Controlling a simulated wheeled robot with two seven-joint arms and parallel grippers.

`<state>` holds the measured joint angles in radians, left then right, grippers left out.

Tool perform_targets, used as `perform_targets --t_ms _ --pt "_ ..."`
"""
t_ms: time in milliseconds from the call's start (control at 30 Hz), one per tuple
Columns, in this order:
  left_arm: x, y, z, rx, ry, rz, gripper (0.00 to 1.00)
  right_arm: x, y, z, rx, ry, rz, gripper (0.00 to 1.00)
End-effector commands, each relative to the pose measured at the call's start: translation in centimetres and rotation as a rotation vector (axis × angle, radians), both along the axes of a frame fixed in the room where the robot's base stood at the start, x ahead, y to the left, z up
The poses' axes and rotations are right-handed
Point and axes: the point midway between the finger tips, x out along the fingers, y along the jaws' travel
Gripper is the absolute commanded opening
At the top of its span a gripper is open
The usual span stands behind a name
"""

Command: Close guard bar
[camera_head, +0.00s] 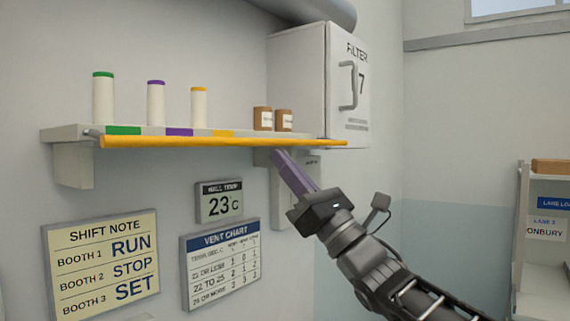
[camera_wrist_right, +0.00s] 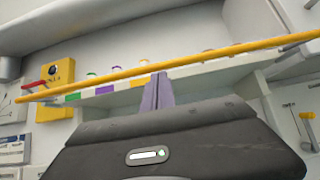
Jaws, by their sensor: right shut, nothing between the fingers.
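The yellow guard bar (camera_head: 220,142) runs along the front edge of the wall shelf (camera_head: 72,132), about level with the shelf board. In the right wrist view the bar (camera_wrist_right: 215,57) crosses the picture at a slant, in front of the shelf. My right gripper (camera_head: 279,156) is shut and empty, its purple-grey fingers pointing up just below the bar's right part. In the right wrist view its fingertips (camera_wrist_right: 158,78) show close to the bar; I cannot tell whether they touch it. My left gripper is not in view.
Green-, purple- and orange-capped spools (camera_head: 156,104) and two brown boxes (camera_head: 263,119) stand on the shelf. A white filter cabinet (camera_head: 297,75) is behind its right end. A yellow box with a red lever (camera_wrist_right: 60,75) shows in the wrist view. A rack (camera_head: 545,220) stands right.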

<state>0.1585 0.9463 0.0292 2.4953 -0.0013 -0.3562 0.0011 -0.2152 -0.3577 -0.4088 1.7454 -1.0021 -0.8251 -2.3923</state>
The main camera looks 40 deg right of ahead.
Motion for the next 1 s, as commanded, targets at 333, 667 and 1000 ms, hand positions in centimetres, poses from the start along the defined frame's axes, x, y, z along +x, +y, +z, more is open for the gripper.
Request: perform_targets --t_ms 333,667,1000 --pt "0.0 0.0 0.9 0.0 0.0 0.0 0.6 -0.2 -0.1 0.5 -0.014 0.043 -0.001 0.0" --pt "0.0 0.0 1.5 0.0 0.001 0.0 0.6 -0.4 -0.1 1.0 -0.025 0.079 -0.002 0.0" --pt "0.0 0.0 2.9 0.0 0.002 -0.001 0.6 -0.8 -0.3 1.9 -0.049 0.155 -0.005 0.0"
